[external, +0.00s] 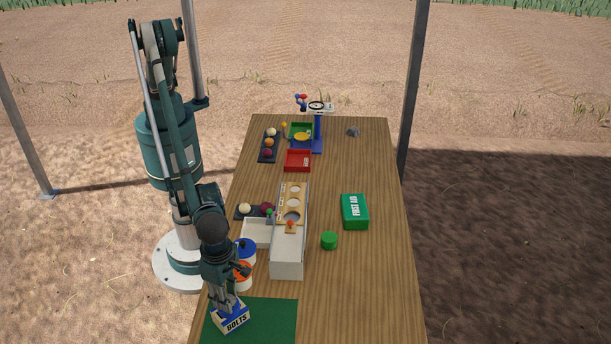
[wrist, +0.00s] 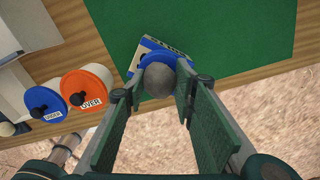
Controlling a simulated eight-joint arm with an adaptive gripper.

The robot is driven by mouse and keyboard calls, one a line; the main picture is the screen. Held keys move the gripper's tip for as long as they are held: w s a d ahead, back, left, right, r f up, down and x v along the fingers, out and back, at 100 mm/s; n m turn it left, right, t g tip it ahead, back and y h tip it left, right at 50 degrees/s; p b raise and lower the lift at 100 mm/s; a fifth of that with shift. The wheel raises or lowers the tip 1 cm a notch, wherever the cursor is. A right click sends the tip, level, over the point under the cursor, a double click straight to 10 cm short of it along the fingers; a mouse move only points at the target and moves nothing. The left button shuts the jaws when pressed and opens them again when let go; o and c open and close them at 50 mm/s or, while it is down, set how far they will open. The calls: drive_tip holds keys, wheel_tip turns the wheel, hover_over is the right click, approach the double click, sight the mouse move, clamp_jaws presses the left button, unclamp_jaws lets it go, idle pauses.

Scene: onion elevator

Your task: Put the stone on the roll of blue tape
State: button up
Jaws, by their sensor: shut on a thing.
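A grey, rounded stone (wrist: 158,82) is between the two fingers of my gripper (wrist: 160,92), which is shut on it. Behind the stone in the wrist view is a blue round piece (wrist: 183,65), which looks like the roll of blue tape. It sits over a blue and white box marked BOLTS (external: 233,319). In the external view my gripper (external: 226,301) points down just above this box, and hides the stone and tape there. I cannot tell whether the stone touches the tape.
The box is on a green mat (external: 272,318) at the table's near end. Tubs with a blue lid (wrist: 44,103) and an orange lid (wrist: 84,89) stand close by. A white sorter (external: 287,262), green cylinder (external: 329,240) and first aid box (external: 355,212) lie beyond. A grey lump (external: 353,131) lies far back.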

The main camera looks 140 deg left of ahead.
drive_tip(key=shift+f, duration=0.1)
drive_tip(key=o, duration=1)
wheel_tip(320, 180, up, 12)
drive_tip(key=shift+r, duration=0.15)
idle(0.4)
idle(0.6)
